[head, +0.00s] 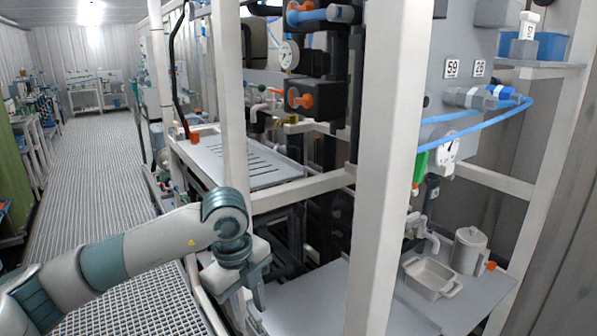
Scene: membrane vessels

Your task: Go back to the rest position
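My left arm reaches in from the lower left in the head view. Its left gripper (248,308) points down near the bottom edge, in front of the white frame and beside the grey lower shelf. The fingers are seen at a slant, and I cannot tell how far apart they are. I see no object held in them. My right gripper is not in view.
A white upright post (385,170) stands close in front. Behind it are a jug (468,250) and a shallow dish (431,278) on a shelf. Valves, a gauge (289,55) and blue tubes fill the rack. The grated aisle (95,170) at left is clear.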

